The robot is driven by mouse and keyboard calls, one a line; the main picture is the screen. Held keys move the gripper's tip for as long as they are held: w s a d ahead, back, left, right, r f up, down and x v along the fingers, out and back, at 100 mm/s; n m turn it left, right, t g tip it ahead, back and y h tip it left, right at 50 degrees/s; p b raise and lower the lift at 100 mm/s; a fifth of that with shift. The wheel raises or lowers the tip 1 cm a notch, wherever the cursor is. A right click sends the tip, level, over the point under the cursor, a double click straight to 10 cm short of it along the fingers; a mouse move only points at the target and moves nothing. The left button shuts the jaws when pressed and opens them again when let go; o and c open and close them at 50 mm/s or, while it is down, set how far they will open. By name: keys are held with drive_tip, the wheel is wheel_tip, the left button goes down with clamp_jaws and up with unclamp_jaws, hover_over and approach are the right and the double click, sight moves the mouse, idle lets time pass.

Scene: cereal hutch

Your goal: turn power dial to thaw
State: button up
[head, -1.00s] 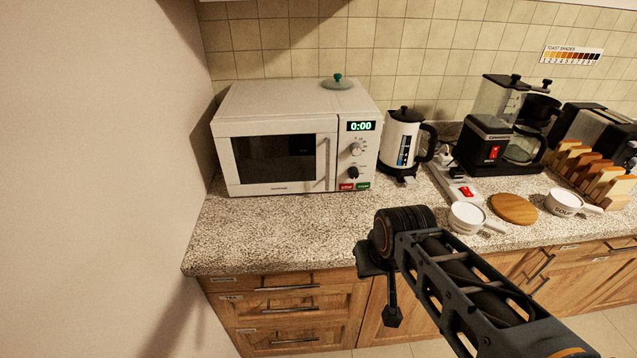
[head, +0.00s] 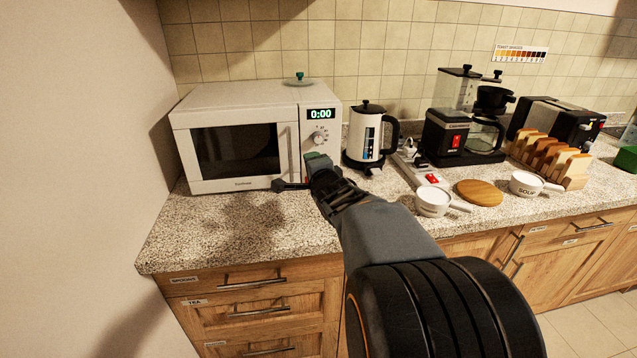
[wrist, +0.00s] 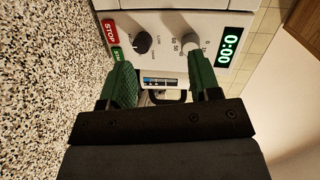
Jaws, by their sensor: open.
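The white microwave (head: 240,140) stands at the left of the counter, its control panel on its right side. In the wrist view the black lower dial (wrist: 141,42), apparently the power dial, sits beside the red STOP button (wrist: 110,32). Its small labels are too blurred to read. A pale upper dial (wrist: 189,42) lies between it and the green 0:00 display (wrist: 229,47). My gripper (head: 316,168) is at the panel's front and hides the black dial in the head view. In the wrist view its green fingers (wrist: 160,66) are apart, with nothing held; contact with the panel cannot be told.
A white kettle (head: 366,136) stands just right of the microwave. A power strip (head: 425,172), white bowls (head: 432,203), a wooden disc (head: 480,193), a coffee maker (head: 455,135) and a toaster (head: 555,122) are farther right. The counter front (head: 210,225) below the microwave is clear.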

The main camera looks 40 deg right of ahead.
drive_tip(key=d+m+t+y+b, duration=0.1)
drive_tip(key=d+m+t+b, duration=0.2)
drive_tip(key=d+m+t, duration=0.25)
drive_tip(key=shift+m+g+y, duration=0.25)
drive_tip(key=shift+g+y, duration=0.1)
drive_tip(key=shift+y, duration=0.05)
wheel_tip(320, 180, down, 7)
drive_tip(key=shift+w+d+r+b, duration=0.1)
drive_tip(key=shift+r+b, duration=0.05)
drive_tip(key=shift+b, duration=1)
drive_tip(key=x, duration=0.5)
drive_tip(key=shift+w, duration=0.45)
drive_tip(key=shift+x, duration=0.75)
drive_tip(key=shift+d, duration=0.1)
drive_tip(key=c, duration=0.9)
